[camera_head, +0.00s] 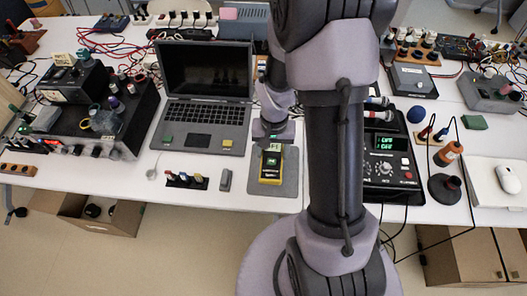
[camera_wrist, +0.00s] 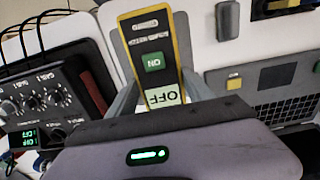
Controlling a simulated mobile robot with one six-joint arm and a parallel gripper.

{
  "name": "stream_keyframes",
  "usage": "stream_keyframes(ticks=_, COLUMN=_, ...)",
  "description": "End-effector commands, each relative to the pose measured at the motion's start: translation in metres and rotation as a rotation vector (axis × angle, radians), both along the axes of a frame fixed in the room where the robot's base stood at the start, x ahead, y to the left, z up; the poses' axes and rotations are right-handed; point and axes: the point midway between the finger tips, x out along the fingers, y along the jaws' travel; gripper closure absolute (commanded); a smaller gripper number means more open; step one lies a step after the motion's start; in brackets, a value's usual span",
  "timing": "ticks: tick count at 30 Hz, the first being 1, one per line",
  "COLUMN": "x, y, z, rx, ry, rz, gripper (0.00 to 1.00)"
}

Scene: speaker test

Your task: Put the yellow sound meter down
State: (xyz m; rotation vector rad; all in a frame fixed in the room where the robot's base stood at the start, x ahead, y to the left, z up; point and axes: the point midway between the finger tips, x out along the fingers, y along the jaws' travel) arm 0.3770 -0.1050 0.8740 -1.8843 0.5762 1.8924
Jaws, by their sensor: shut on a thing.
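The yellow-edged sound meter (camera_head: 271,166) has a dark face and a green button. It is over a grey mat (camera_head: 290,170) in front of the laptop; I cannot tell whether it touches the mat. My gripper (camera_head: 272,143) is at the meter's far end, partly hidden by my arm. In the wrist view the meter (camera_wrist: 154,32) lies between the two fingers of my gripper (camera_wrist: 160,95), which is shut on it. Its green "ON" button and a pale "OFF" label show upside down there.
An open laptop (camera_head: 205,110) stands behind and left of the meter. A small grey device (camera_head: 225,180) and a dark connector holder (camera_head: 186,180) lie to the left. A black control box (camera_head: 392,160) with green digits stands to the right. The table's front edge is close.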

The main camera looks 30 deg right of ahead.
Motion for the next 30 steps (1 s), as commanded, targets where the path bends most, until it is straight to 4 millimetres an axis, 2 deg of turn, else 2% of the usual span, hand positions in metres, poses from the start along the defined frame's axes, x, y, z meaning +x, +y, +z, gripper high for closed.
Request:
stream_keyframes(ticks=3, x=-0.003, y=-0.001, z=-0.036, rx=0.002, ry=0.007, rz=-0.011, gripper=0.93)
stream_keyframes(ticks=13, x=-0.003, y=-0.001, z=-0.092, rx=0.002, ry=0.005, rz=-0.007, gripper=0.93)
stream_keyframes(ticks=15, x=-0.002, y=-0.001, z=-0.098, rx=0.001, ry=0.004, rz=-0.007, gripper=0.93)
stream_keyframes(ticks=20, x=-0.002, y=-0.001, z=-0.095, rx=0.001, ry=0.002, rz=-0.007, gripper=0.93)
stream_keyframes(ticks=24, x=-0.002, y=-0.001, z=-0.099, rx=0.001, ry=0.002, rz=-0.006, gripper=0.93)
stream_keyframes(ticks=25, x=-0.002, y=-0.001, z=-0.099, rx=0.002, ry=0.002, rz=-0.006, gripper=0.36)
stream_keyframes(ticks=28, x=-0.002, y=-0.001, z=-0.098, rx=0.001, ry=0.002, rz=-0.006, gripper=0.19)
stream_keyframes(ticks=30, x=-0.002, y=-0.001, z=-0.098, rx=0.001, ry=0.002, rz=-0.006, gripper=0.19)
